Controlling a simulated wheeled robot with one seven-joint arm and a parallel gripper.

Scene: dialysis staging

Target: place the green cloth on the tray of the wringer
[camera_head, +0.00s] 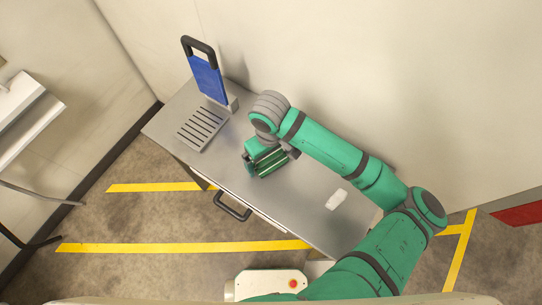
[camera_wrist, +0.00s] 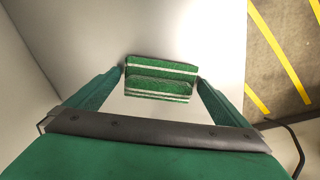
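The wringer stands at the far left of the metal table, with an upright blue panel (camera_head: 208,78) and a black handle on top. Its grey slotted tray (camera_head: 201,127) lies in front of the panel and is bare. The green cloth (camera_wrist: 160,78), folded and with pale stripes, lies between my gripper's fingertips (camera_wrist: 161,76) in the wrist view. Both fingertips meet its ends, so my gripper looks shut on it. In the head view the cloth (camera_head: 267,164) is over the middle of the table, right of the tray. Its height above the table is hard to tell.
A small white item (camera_head: 336,199) lies on the table (camera_head: 298,205) to the right, below my arm. A dark drawer handle (camera_head: 232,207) juts from the table's front. A wall rises close behind the table. The tabletop between cloth and tray is clear.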

